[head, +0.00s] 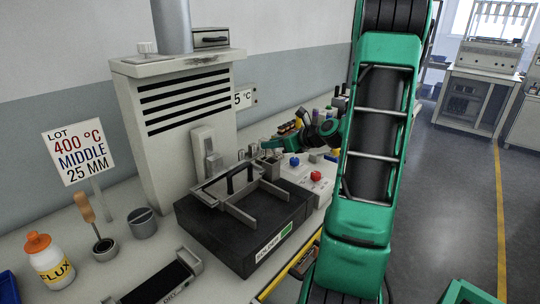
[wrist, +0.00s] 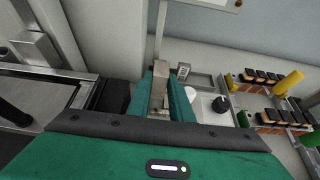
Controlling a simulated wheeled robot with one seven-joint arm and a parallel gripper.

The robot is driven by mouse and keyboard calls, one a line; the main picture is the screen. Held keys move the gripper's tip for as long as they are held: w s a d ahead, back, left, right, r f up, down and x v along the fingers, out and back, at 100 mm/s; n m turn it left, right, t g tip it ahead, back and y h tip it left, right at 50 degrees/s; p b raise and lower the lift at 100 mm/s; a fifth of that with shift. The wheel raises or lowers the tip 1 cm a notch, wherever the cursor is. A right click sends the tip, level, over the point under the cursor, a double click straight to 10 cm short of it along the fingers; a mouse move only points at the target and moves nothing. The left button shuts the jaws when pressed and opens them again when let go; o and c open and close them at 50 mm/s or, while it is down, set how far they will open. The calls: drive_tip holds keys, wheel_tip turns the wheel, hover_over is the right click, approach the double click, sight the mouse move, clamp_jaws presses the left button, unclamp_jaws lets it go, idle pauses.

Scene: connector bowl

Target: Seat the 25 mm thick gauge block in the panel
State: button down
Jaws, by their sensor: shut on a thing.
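My gripper (head: 277,144) reaches in from the right in the head view, above the far side of the black box unit. In the wrist view its green fingers (wrist: 159,100) are shut on a grey metal block (wrist: 158,88), which stands up between them. The block's thickness cannot be read. A second small grey block with a dark marking (wrist: 183,71) stands just beyond the fingers, beside a grey tray. I cannot make out for certain which surface is the panel, or any opening in it.
The black box (head: 268,225) carries a metal frame on top. A control box with red and blue buttons (head: 316,176) stands right of it. A vented housing (head: 185,100) rises behind. A sign (head: 78,152) reads LOT 400 °C MIDDLE 25 MM. A flux bottle (head: 50,262) stands front left.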

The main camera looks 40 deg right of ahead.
sight(268, 153)
drive_tip(key=shift+f, duration=2)
drive_tip(key=c, duration=1.6)
unclamp_jaws()
drive_tip(key=shift+s, duration=0.1)
drive_tip(key=v, duration=1.2)
